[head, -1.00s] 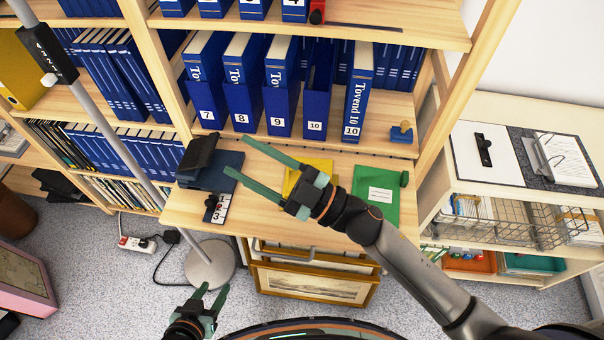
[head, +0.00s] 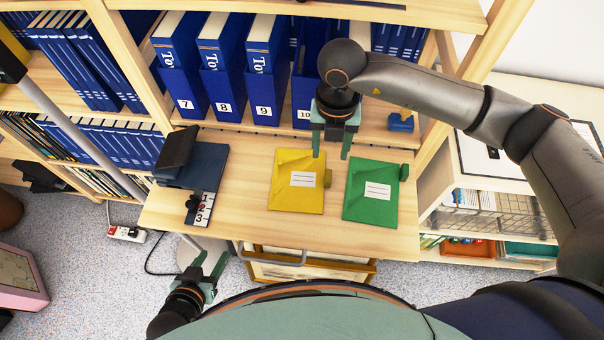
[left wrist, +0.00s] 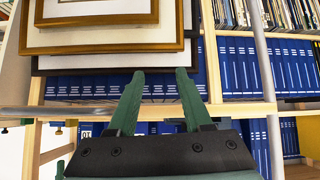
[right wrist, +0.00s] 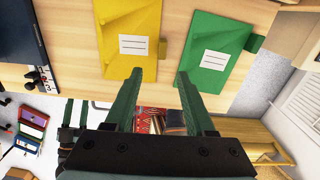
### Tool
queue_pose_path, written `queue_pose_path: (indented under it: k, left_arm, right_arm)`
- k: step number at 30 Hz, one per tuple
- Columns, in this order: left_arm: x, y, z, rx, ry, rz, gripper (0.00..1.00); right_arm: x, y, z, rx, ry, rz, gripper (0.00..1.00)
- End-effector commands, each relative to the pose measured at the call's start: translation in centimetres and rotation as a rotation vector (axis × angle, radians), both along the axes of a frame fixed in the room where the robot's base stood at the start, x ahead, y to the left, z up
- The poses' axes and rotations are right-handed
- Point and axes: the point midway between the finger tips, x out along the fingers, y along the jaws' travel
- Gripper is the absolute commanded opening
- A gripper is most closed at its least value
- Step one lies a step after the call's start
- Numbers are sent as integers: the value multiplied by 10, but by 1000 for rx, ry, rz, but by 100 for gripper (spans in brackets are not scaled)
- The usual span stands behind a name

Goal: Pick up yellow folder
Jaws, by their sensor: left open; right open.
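The yellow folder (head: 297,180) lies flat on the pull-out wooden shelf, with a white label on it. It also shows at the top of the right wrist view (right wrist: 128,25). My right gripper (head: 330,157) is open and empty, above the shelf near the upper right of the yellow folder and apart from it, fingers pointing down. In the right wrist view its fingertips (right wrist: 160,75) lie near the gap between the yellow and green folders. My left gripper (head: 207,262) is open and empty, low in front of the shelf. Framed prints and blue binders show past its fingertips (left wrist: 160,72).
A green folder (head: 372,190) lies right of the yellow one. A dark blue item (head: 205,165) and a number strip (head: 203,210) lie at left. Numbered blue binders (head: 222,70) stand behind. A grey pole (head: 90,140) rises at left. Framed prints (head: 300,270) sit below the shelf.

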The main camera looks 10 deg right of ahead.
Motion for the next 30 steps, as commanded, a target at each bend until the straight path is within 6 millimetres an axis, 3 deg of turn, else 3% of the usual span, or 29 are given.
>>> queue_pose_path:
  k: [6, 14, 21, 30]
  left_arm:
    - [0, 0, 3, 0, 1, 0, 50]
    - [-1, 0, 5, 0, 2, 0, 50]
    - [-1, 0, 8, 0, 3, -1, 50]
    - [-1, 0, 8, 0, 3, -1, 50]
  right_arm:
    - [-1, 1, -39, 3, 4, 2, 55]
    - [1, -2, -59, 4, 4, 1, 55]
    - [4, -6, -95, 7, 6, 2, 55]
    - [5, -6, -104, 8, 2, 4, 55]
